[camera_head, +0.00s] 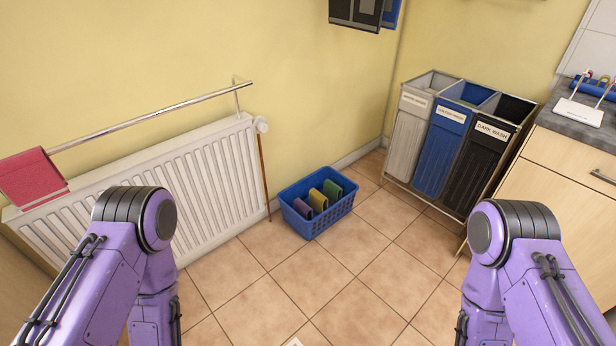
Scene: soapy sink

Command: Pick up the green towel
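The green towel (333,190) is a small folded piece standing in a blue plastic basket (326,222) on the tiled floor. It is at the right end of a row, beside a yellow towel (317,200) and a purple towel (302,208). The lower part of the green towel is hidden by the basket and the yellow towel. My two purple arms come in from the lower left and lower right. Their grippers are not in view, and no part of them touches the basket.
A white radiator (190,178) with a rail (150,117) and a red towel (32,178) is on the left. A three-part laundry sorter (437,152) and a wooden cabinet (570,165) stand on the right. The floor in front of the basket is clear.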

